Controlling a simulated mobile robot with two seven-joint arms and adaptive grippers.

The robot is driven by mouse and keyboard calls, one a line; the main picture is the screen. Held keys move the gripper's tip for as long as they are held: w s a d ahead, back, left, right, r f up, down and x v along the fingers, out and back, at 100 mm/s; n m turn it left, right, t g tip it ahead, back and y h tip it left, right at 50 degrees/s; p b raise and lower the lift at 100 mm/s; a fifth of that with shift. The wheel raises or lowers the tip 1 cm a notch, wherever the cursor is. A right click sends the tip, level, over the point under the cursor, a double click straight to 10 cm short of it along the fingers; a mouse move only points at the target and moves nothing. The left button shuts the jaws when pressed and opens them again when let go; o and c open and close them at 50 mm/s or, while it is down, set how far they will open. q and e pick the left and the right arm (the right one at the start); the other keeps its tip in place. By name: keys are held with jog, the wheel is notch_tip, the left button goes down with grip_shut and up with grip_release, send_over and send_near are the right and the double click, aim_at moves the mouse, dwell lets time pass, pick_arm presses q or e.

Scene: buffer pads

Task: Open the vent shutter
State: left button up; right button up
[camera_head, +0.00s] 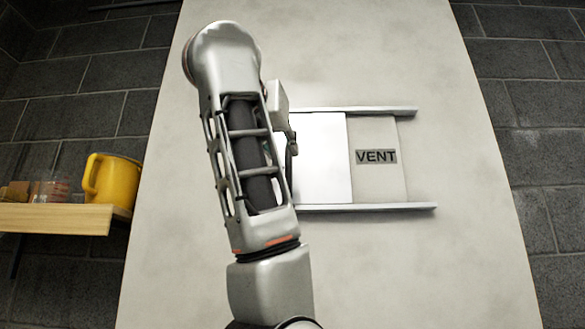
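The vent shutter is on the pale upright panel (460,250), between an upper rail (365,110) and a lower rail (370,207). A bright white plate (325,160) fills the left of the visible span. To its right is a greyer section (378,185) with a dark "VENT" label (376,156). The white plate's left part is hidden behind my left arm. My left gripper (290,152) shows only in part past the arm's right side, by the visible left edge of the white plate. I cannot tell whether it touches it; its fingers are mostly hidden. My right gripper is not in view.
A wooden shelf (55,218) at the left holds a yellow mug (113,182) and small, partly transparent items. Dark block walls (535,100) flank the panel. The area right of the rails is clear.

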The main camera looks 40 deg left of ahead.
aim_at(288, 158)
pick_arm(q)
jog(key=shift+x, duration=3.5)
grip_shut()
